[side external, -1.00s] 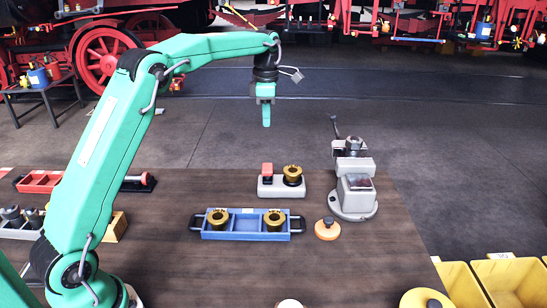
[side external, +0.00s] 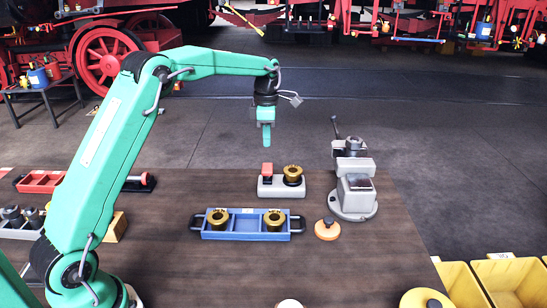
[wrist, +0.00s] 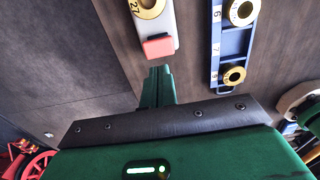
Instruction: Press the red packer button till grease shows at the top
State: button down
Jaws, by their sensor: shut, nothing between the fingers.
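The packer is a light grey block (side external: 270,191) on the wooden bench, with a red button (side external: 267,169) at its left end and a brass ring-shaped cup (side external: 293,173) at its right. My gripper (side external: 267,144) is shut and empty, pointing down above the red button with a gap between them. In the wrist view the fingertips (wrist: 160,70) lie just short of the red button (wrist: 159,47), with the brass cup (wrist: 147,6) beyond it, cut by the frame edge. I see no grease at the cup's top.
A blue tray (side external: 245,236) with two brass rings lies in front of the packer. Yellow bins (side external: 508,278) stand at the lower right.

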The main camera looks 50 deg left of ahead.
aim_at(267, 167)
jog(key=shift+f, duration=3.8)
jog(key=shift+f, duration=1.15)
notch_tip(267, 167, up, 15)
jog(key=shift+f, duration=0.2)
